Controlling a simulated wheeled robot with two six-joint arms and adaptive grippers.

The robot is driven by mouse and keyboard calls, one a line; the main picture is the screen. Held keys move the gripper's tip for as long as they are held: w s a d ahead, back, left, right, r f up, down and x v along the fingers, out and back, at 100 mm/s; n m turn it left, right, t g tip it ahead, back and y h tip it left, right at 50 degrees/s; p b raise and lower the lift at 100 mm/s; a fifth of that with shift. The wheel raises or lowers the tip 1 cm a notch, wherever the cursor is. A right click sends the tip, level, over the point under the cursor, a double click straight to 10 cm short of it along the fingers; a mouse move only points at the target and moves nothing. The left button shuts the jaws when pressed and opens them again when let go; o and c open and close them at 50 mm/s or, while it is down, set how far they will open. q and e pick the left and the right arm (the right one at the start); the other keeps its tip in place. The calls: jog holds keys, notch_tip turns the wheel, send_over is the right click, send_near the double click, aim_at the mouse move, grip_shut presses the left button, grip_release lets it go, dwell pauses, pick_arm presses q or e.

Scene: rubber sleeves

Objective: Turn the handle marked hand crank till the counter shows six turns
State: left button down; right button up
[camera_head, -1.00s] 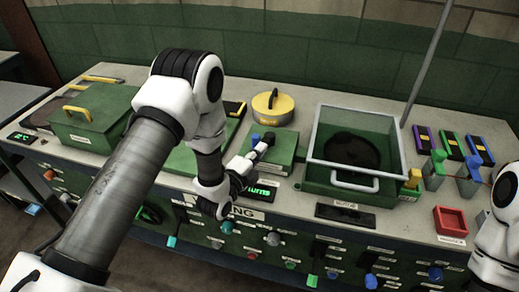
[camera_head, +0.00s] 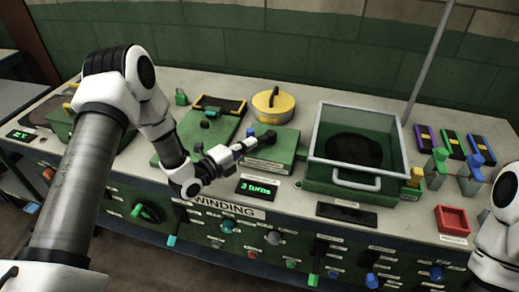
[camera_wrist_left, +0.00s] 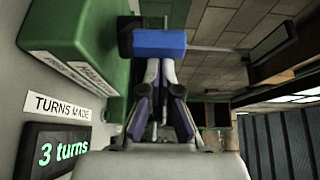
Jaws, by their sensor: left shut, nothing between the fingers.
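The hand crank is a green box (camera_head: 272,155) with a dark arm on top and a blue handle (camera_head: 250,132). The handle shows large in the left wrist view (camera_wrist_left: 158,43), beside the green box (camera_wrist_left: 75,45). The counter (camera_head: 257,187) in front of the box reads "3 turns", and the wrist view display (camera_wrist_left: 58,149) agrees. My left gripper (camera_head: 250,143) is shut and empty, with its fingertips right at the blue handle. I cannot tell whether they touch it. My right gripper is out of view; only part of that arm shows at the right edge.
A glass-walled box (camera_head: 352,182) with a grey handle stands right of the crank. A yellow round lid (camera_head: 273,105) is behind it. A green plate (camera_head: 200,135) lies to the left. Levers and knobs line the panel front below.

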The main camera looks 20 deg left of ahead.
pick_arm(q)
jog(key=shift+w+a+b, duration=0.25)
jog(key=shift+w+a, duration=0.2)
jog(key=shift+a, duration=0.35)
jog(key=shift+w+a+b, duration=0.2)
jog(key=shift+w+a, duration=0.2)
jog(key=shift+a, duration=0.35)
